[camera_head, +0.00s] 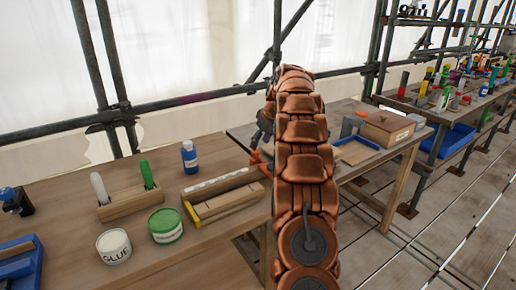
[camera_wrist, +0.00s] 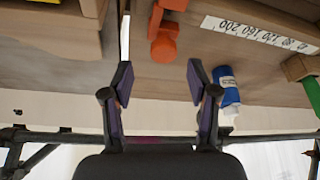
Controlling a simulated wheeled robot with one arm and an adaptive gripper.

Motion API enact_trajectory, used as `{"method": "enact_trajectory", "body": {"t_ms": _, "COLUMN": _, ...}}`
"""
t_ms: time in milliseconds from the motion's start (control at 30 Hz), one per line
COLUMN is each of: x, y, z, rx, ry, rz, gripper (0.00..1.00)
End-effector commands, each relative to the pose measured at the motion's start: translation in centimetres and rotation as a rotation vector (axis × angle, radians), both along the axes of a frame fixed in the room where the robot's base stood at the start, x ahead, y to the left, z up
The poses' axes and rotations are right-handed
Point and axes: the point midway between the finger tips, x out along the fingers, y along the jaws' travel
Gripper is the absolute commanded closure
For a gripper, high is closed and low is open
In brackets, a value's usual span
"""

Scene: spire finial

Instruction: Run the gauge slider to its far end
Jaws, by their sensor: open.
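The gauge is a long wooden block (camera_head: 228,203) on the left bench, with a yellow left end and a white numbered scale strip (camera_head: 216,184). The scale (camera_wrist: 262,33) shows upside down at upper right in the wrist view. Orange also shows in the head view (camera_head: 256,157), partly hidden by my arm. My gripper (camera_wrist: 158,74) is open and empty, its fingertips just short of the orange part in the picture, not visibly touching it.
A blue bottle (camera_head: 189,157) stands behind the gauge; in the wrist view it is close to the right finger. A holder (camera_head: 132,203) with white and green markers, a glue tub (camera_head: 114,246) and a green-lidded tub (camera_head: 165,225) stand left. A second bench (camera_head: 400,150) stands right.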

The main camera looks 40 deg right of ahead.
Motion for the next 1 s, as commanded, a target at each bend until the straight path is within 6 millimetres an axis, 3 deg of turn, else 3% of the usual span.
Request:
{"method": "enact_trajectory", "body": {"t_ms": 200, "x": -1.6, "y": -0.2, "z": 4.1, "rx": -0.002, "ry": -0.003, "rz": -0.001, "gripper": 0.41}}
{"method": "enact_trajectory", "body": {"t_ms": 400, "x": -2.5, "y": -0.3, "z": 6.3, "rx": -0.002, "ry": -0.001, "rz": 0.0, "gripper": 0.41}}
{"method": "enact_trajectory", "body": {"t_ms": 1000, "x": -3.0, "y": -0.3, "z": 7.3, "rx": -0.001, "ry": 0.0, "rz": -0.001, "gripper": 0.41}}
